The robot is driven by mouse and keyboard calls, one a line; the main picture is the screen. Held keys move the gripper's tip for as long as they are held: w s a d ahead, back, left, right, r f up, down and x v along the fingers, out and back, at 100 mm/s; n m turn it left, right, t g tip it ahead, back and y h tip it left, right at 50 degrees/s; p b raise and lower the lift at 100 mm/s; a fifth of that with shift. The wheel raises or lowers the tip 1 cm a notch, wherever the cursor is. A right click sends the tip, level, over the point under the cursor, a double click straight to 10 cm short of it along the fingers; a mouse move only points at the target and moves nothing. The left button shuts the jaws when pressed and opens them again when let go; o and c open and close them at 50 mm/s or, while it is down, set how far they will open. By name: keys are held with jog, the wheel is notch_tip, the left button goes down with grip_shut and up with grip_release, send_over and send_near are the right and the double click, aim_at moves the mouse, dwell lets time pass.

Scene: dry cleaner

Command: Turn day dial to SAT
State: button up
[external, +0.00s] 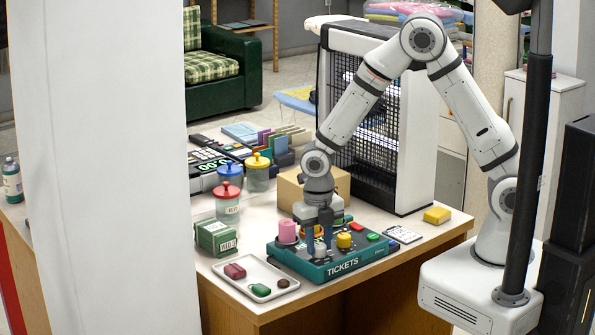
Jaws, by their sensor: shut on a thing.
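The teal ticket machine (290,262), lettered TICKETS on its front, sits near the table's front edge. Its dark top carries a pink knob (287,231) at the left, a yellow knob (344,241) right of the middle, and a red button (373,237) and green button at the right. My gripper (319,246) points down over the middle of the panel, between the pink and yellow knobs. The day markings and the dial's pointer are too small or hidden to read.
A white tray (226,276) with small red, green and brown items lies left of the machine. A green box (216,238) and lidded jars stand behind it. A cardboard box (290,190) and a caged heater-like unit (410,150) stand close behind. A yellow block (437,215) lies right.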

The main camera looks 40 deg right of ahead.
jog(key=shift+c, duration=0.6)
